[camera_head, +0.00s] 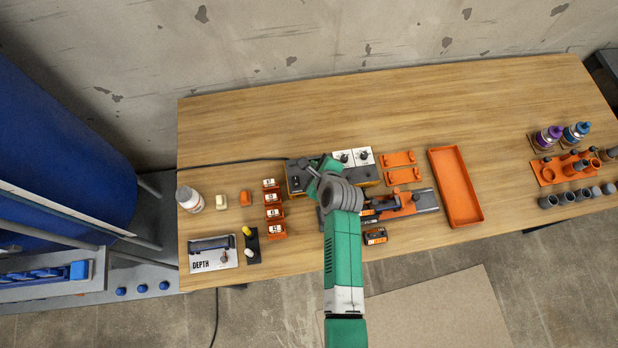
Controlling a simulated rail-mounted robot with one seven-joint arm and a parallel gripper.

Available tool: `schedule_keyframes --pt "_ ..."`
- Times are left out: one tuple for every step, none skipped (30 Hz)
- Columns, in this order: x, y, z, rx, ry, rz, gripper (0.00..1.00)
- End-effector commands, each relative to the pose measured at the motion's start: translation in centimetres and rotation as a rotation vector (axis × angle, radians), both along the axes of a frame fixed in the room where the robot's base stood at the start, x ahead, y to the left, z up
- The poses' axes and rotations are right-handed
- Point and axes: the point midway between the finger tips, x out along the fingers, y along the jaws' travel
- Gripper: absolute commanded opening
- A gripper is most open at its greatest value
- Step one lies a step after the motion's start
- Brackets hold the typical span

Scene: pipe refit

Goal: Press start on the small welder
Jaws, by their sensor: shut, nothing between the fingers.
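A dark box with yellowish trim (294,180) stands mid-table, with a black cable running from its left end; it looks like the small welder. Two white panels with dark knobs, one on the left (343,158) and one on the right (363,157), show at its right part. My green and grey arm reaches over it from the front and hides its middle. My gripper (313,188) is shut and empty, over or just in front of the box's left-middle part. The fingertips are hard to make out. I cannot tell whether they touch it. No start button can be made out.
An orange tray (477,219), orange clamp parts (403,205) and orange holders (400,159) lie to the right. Several orange-and-white blocks (272,198), a white bottle (190,199) and a DEPTH card (213,264) lie left. The table's back strip is clear.

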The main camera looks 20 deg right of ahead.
Motion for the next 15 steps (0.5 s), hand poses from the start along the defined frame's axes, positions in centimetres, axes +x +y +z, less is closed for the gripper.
schedule_keyframes --pt "0.0 0.0 -0.1 -0.001 0.000 0.001 0.00" --pt "0.0 0.0 -0.1 -0.001 0.000 0.001 0.00" --pt "0.0 0.0 -0.3 -0.001 0.000 0.001 0.00" --pt "0.0 0.0 -0.4 -0.001 0.000 0.001 0.00" --pt "0.0 0.0 -0.6 -0.001 0.000 0.001 0.00" --pt "0.0 0.0 -0.9 -0.002 -0.001 0.001 0.00" --pt "0.0 0.0 -1.2 -0.002 -0.001 0.001 0.00" --pt "0.0 0.0 -1.5 -0.002 -0.001 0.001 0.00" --pt "0.0 0.0 -2.0 -0.002 -0.001 0.001 0.00" --pt "0.0 0.0 -2.4 -0.002 -0.001 0.001 0.00" --pt "0.0 0.0 -2.8 -0.002 -0.001 0.001 0.00" --pt "0.0 0.0 -3.4 -0.003 -0.001 0.002 0.00" --pt "0.0 0.0 -3.9 -0.003 -0.001 0.002 0.00" --pt "0.0 0.0 -4.3 -0.003 -0.001 0.002 0.00" --pt "0.0 0.0 -4.9 -0.003 -0.001 0.002 0.00"
